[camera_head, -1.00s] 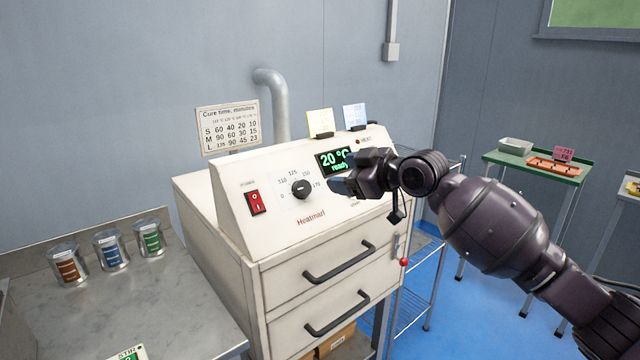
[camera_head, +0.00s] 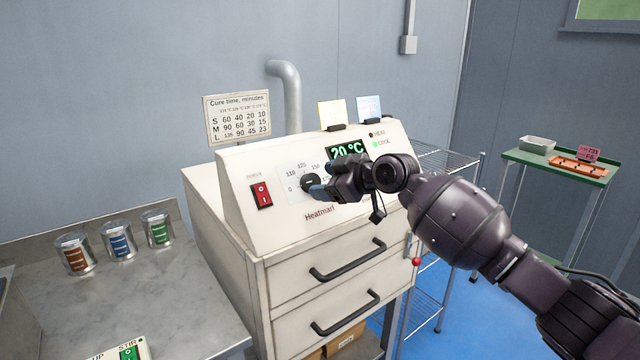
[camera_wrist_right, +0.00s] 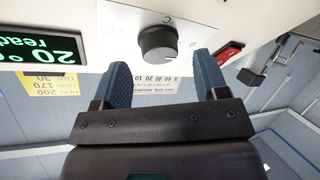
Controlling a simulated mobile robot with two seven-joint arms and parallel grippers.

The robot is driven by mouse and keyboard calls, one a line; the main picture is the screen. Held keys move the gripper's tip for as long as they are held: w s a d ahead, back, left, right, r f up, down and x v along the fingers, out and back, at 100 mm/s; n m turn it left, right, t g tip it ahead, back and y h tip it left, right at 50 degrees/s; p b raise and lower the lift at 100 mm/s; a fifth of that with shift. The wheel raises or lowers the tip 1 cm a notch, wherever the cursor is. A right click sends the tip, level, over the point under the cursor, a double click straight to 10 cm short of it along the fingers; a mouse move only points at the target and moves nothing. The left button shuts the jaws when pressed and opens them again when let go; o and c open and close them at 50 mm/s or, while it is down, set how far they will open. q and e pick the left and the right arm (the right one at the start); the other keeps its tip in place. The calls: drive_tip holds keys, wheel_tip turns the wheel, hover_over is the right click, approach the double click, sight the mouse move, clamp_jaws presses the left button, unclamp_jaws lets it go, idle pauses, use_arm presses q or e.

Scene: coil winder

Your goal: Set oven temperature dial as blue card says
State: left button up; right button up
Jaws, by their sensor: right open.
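The oven (camera_head: 240,215) is a cream box with a sloped panel. Its black temperature dial (camera_head: 309,182) sits amid printed numbers, partly covered by my right gripper in the head view. The dial (camera_wrist_right: 158,43) also shows in the right wrist view, ahead of and between the fingertips, not touched. My right gripper (camera_head: 318,192) is open and empty, its blue fingers (camera_wrist_right: 162,72) apart. The blue card (camera_head: 369,108) stands on top of the oven; its writing is too small to read. The display (camera_head: 347,149) reads 20 °C. My left gripper is out of view.
A red switch (camera_head: 261,194) is left of the dial. Several tins (camera_head: 118,241) stand on the left counter. A green table (camera_head: 555,165) is at right.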

drive_tip(key=shift+x, duration=1.05)
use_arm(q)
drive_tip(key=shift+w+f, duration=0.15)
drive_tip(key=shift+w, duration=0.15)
use_arm(e)
drive_tip(key=shift+r, duration=0.1)
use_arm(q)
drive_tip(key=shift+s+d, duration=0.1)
use_arm(e)
drive_tip(key=shift+c, duration=0.4)
